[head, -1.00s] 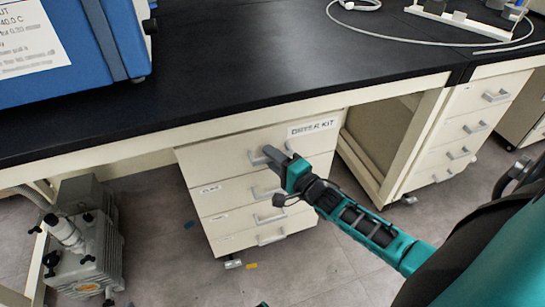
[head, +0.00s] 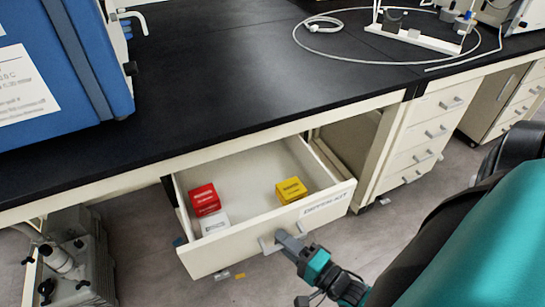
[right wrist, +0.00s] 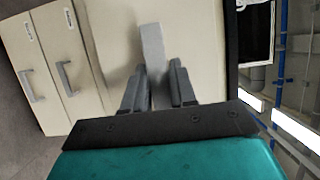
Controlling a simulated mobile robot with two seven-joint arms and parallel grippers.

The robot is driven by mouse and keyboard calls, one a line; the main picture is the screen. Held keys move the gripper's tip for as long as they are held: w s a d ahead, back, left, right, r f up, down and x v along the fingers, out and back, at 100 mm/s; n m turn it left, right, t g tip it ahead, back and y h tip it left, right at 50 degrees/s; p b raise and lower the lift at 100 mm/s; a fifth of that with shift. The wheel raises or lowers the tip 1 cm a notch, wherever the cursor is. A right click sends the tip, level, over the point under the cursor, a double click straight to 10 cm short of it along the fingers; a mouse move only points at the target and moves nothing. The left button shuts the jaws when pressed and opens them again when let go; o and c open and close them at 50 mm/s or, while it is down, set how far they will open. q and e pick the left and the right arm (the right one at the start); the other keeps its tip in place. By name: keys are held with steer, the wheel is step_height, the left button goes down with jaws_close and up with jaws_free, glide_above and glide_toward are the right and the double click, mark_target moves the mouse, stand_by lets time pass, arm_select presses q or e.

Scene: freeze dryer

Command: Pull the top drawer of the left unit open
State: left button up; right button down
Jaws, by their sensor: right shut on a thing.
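The top drawer (head: 215,253) of the left unit is pulled well out from under the bench in the head view. Its front is labelled and its inside shows. My right gripper (head: 285,241) is shut on the grey handle (head: 268,245) of this drawer. In the right wrist view the fingers (right wrist: 160,88) of my right gripper sit on both sides of the handle (right wrist: 153,50). A red box (head: 205,199), a white box (head: 215,223) and a yellow box (head: 291,190) lie in the drawer. My left gripper is not in view.
The black bench top (head: 230,90) overhangs the unit. A blue machine (head: 75,50) stands on it at the left. A second drawer unit (head: 427,133) is at the right, and a pump (head: 75,265) is on the floor at the left.

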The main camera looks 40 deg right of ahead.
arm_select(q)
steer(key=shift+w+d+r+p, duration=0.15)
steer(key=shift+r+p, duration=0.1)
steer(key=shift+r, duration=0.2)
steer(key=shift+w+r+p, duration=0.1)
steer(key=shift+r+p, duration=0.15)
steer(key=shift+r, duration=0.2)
arm_select(e)
steer(key=s+a, duration=0.2)
steer(key=s, duration=0.8)
steer(key=shift+s+a, duration=0.25)
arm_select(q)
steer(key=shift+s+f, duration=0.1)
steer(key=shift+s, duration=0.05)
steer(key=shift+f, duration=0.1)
arm_select(e)
steer(key=c, duration=1)
jaws_free()
steer(key=shift+s, duration=0.1)
arm_select(q)
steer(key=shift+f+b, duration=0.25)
steer(key=shift+b, duration=0.1)
arm_select(e)
steer(key=s+d, duration=0.2)
steer(key=s, duration=1)
steer(key=shift+s, duration=0.3)
